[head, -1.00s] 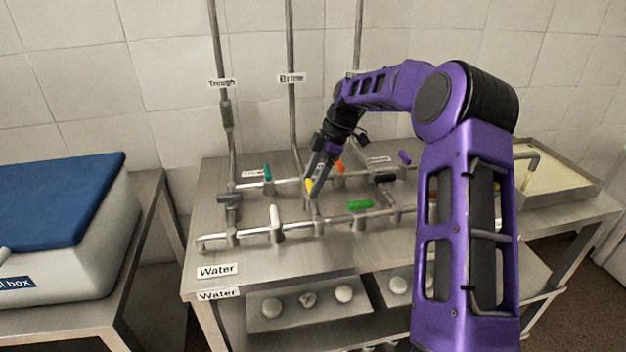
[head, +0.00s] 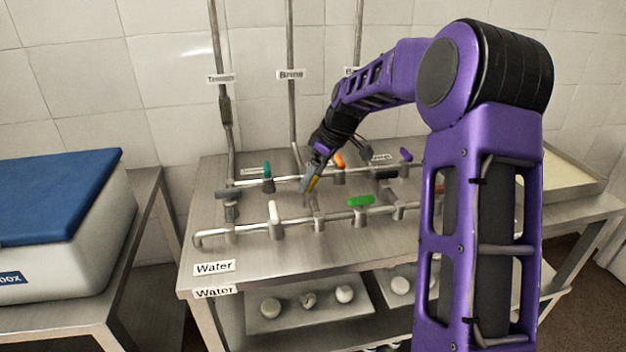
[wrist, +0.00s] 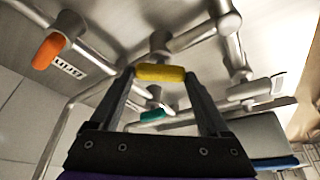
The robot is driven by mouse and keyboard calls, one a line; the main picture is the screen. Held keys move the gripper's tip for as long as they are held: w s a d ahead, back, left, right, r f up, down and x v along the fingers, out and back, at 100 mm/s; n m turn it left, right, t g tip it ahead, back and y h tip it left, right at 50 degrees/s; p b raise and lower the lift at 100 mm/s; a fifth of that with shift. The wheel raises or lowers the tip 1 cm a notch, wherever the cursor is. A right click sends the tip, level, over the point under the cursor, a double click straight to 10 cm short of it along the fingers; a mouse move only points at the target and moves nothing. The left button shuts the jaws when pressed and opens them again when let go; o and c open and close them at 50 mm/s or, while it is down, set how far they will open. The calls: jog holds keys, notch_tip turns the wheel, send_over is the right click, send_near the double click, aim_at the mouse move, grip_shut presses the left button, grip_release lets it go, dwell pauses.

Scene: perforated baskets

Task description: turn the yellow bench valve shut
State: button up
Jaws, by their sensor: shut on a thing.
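The yellow bench valve (head: 313,183) sits on the pipework in the middle of the steel bench, with its handle mostly hidden by my fingers in the head view. In the wrist view its yellow handle (wrist: 160,73) lies crosswise between my fingertips. My gripper (head: 309,180) reaches down from the upper right and is shut on this handle. Both fingers also show in the wrist view (wrist: 160,78), one at each end of the handle.
Nearby handles are green (head: 361,201), white (head: 274,216), teal (head: 267,169), orange (head: 340,160), purple (head: 405,154) and black (head: 386,173). Vertical pipes rise behind at the wall. A blue-lidded box (head: 60,205) stands at left. The bench front is clear.

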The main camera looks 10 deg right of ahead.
jog(key=m+h, duration=0.1)
jog(key=m, duration=0.1)
jog(key=m+t, duration=0.1)
jog(key=m, duration=0.2)
jog(key=shift+s+a+r+h, duration=0.1)
jog(key=shift+a+h, duration=0.1)
jog(key=shift+h, duration=0.2)
jog(key=shift+m+t+h, duration=0.3)
jog(key=shift+m+h, duration=0.6)
jog(key=shift+m, duration=1.5)
jog(key=o, duration=1.2)
jog(key=p+v, duration=0.2)
jog(key=v, duration=1.5)
jog(key=shift+a+r, duration=0.1)
jog(key=shift+r, duration=0.1)
jog(key=shift+f, duration=0.1)
